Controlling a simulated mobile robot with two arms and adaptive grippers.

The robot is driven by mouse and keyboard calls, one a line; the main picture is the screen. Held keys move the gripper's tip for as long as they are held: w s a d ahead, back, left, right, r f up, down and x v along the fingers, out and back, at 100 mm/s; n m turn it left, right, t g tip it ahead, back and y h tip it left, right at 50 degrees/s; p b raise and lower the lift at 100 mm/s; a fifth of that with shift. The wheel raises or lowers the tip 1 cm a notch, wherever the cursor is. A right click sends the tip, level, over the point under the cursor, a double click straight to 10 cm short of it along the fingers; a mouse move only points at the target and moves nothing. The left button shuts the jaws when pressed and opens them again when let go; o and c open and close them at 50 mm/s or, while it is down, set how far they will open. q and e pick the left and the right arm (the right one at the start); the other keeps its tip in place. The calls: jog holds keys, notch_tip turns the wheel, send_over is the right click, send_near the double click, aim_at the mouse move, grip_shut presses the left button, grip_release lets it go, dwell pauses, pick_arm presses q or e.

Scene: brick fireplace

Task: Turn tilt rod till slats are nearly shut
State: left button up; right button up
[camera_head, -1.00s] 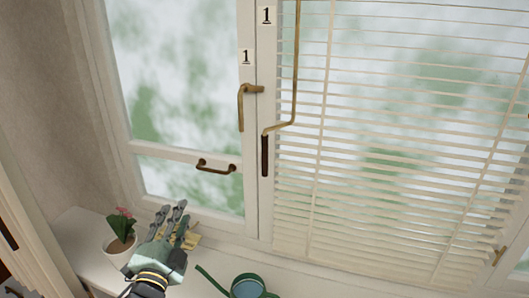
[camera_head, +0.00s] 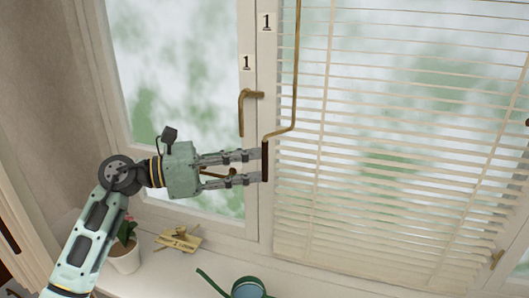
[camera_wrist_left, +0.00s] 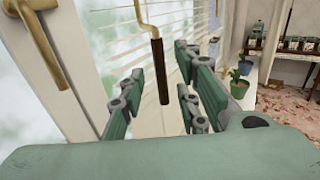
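The tilt rod (camera_head: 296,75) is a thin brass crank hanging in front of the left part of the blind, with a dark brown handle (camera_head: 265,150) at its lower end. The handle hangs upright in the left wrist view (camera_wrist_left: 159,75). The white blind slats (camera_head: 400,150) are tilted, with gaps that show the window behind. My left gripper (camera_head: 258,166) reaches in from the left, its fingertips at the handle's lower part. Its fingers are open, one on each side of the handle in the left wrist view. I cannot tell whether they touch it. My right gripper is out of view.
A brass window handle (camera_head: 245,110) is on the frame left of the rod.

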aim_at(265, 157)
pick_arm(q)
jog(key=shift+p+x, duration=0.7)
jog(key=shift+x, duration=1.55)
jog(key=shift+c, duration=0.3)
grip_shut()
